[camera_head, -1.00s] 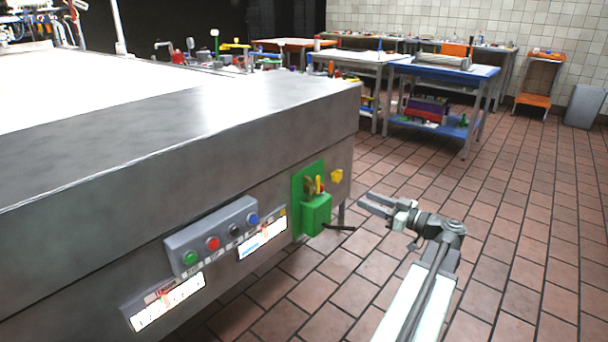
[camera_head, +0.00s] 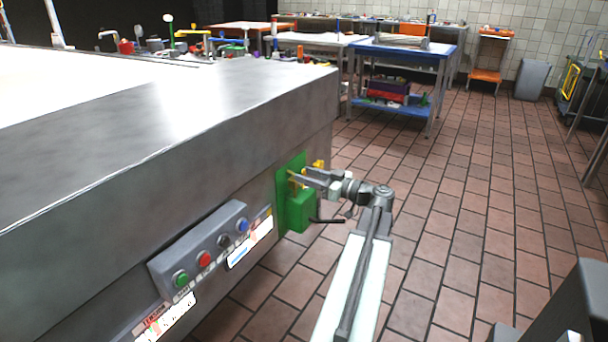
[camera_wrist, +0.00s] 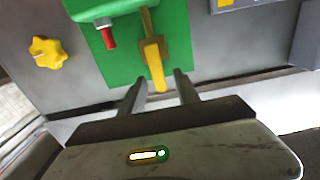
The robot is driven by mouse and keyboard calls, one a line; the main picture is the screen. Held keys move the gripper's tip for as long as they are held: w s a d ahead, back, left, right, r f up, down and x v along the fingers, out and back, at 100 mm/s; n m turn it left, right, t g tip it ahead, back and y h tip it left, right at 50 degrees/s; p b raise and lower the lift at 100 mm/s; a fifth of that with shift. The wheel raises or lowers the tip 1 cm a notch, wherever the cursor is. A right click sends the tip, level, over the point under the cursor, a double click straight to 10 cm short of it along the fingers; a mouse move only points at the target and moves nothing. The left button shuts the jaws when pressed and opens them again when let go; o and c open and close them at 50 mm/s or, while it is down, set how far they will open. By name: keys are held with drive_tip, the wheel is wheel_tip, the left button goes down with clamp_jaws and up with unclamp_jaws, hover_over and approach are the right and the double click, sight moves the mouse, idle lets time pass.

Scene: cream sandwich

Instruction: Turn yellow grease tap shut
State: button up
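A yellow lever (camera_wrist: 154,62), which looks like the tap handle, sits on a green plate (camera_wrist: 122,57) on the metal side wall. The green plate (camera_head: 281,180) also shows in the head view, with a green box (camera_head: 301,209) on it. My gripper (camera_wrist: 158,77) is open, with the lever's free end between its two fingers. Gaps show on both sides, so the fingers seem not to touch it. In the head view my gripper (camera_head: 298,178) is in front of the plate and hides most of the lever. A yellow star-shaped knob (camera_wrist: 47,52) is beside the plate.
A red-tipped part (camera_wrist: 108,36) is close to the lever. A grey button box (camera_head: 204,247) with several buttons is mounted left of the plate. A black rod (camera_head: 328,221) sticks out by the green box. Tiled floor (camera_head: 470,190) is clear to the right.

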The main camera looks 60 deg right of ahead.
drive_tip(key=shift+w, duration=0.85)
